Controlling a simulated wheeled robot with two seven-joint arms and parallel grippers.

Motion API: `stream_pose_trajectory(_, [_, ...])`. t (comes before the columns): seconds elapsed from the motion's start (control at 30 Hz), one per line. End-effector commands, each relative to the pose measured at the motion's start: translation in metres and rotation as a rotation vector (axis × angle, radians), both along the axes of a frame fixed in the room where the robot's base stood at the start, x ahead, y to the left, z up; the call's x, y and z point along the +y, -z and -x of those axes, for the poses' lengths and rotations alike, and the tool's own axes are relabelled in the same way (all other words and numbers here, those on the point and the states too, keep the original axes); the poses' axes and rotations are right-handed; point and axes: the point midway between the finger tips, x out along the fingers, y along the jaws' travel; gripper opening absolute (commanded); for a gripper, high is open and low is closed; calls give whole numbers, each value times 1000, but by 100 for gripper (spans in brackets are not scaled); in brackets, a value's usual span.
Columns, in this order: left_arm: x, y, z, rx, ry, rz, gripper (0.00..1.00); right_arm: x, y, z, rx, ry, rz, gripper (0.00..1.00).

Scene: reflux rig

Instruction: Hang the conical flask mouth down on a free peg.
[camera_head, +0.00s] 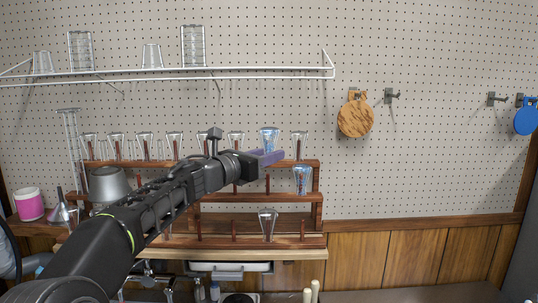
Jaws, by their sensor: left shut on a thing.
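My left gripper (268,156), with purple fingers, is shut on a conical flask (268,137) with a blue tint. The flask is mouth down, wide base up, in front of the top row of the wooden peg rack (312,200). The fingers hide its lower part, so I cannot tell whether it touches a peg. Bare pegs show on the middle tier (267,184) and on the lower tier (233,229). My right gripper is not in view.
Several clear flasks hang along the top tier, one at its right end (300,144). A blue-tinted flask (303,179) hangs on the middle tier and a clear one (268,223) on the lower. A wire shelf (170,73) with glassware is above.

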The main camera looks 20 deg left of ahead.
Motion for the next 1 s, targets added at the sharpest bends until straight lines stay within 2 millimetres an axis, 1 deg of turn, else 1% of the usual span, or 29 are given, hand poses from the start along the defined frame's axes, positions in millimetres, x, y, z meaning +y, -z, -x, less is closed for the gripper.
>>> stream_pose_trajectory(0.63, [21, 6, -37, 1, -1, 1, 0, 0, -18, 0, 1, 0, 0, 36])
stream_pose_trajectory(0.7, [21, 15, -36, 0, -1, 1, 0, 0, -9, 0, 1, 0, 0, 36])
stream_pose_trajectory(1.0, [21, 35, -36, 0, -1, 0, 0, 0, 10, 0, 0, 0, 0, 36])
